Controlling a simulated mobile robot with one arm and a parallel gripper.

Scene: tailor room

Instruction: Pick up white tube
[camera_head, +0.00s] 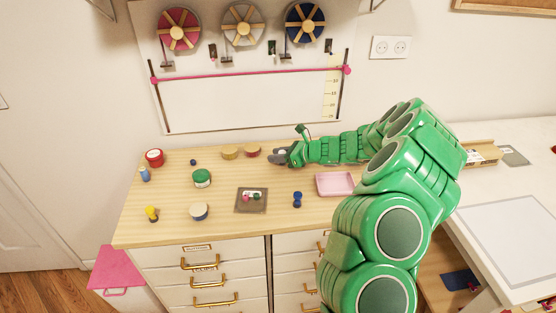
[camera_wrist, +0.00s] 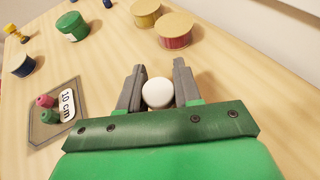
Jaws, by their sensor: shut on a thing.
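The white tube (camera_wrist: 158,92) shows in the wrist view as a round white end between my two fingers. My gripper (camera_wrist: 158,82) is shut on it, with one grey finger on each side. In the head view my gripper (camera_head: 279,157) is over the back of the wooden dresser top, right of the yellow and red round containers. The tube is too small there to tell apart from the fingers. The wrist view does not show clearly whether the tube touches the surface.
A grey tray (camera_head: 251,200) with small spools and a "10 cm" label lies in front of my gripper. A pink tray (camera_head: 335,184) is to the right. A blue spool (camera_head: 297,199), a green container (camera_head: 202,178) and a yellow spool (camera_head: 152,214) stand on the top. The wall is close behind.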

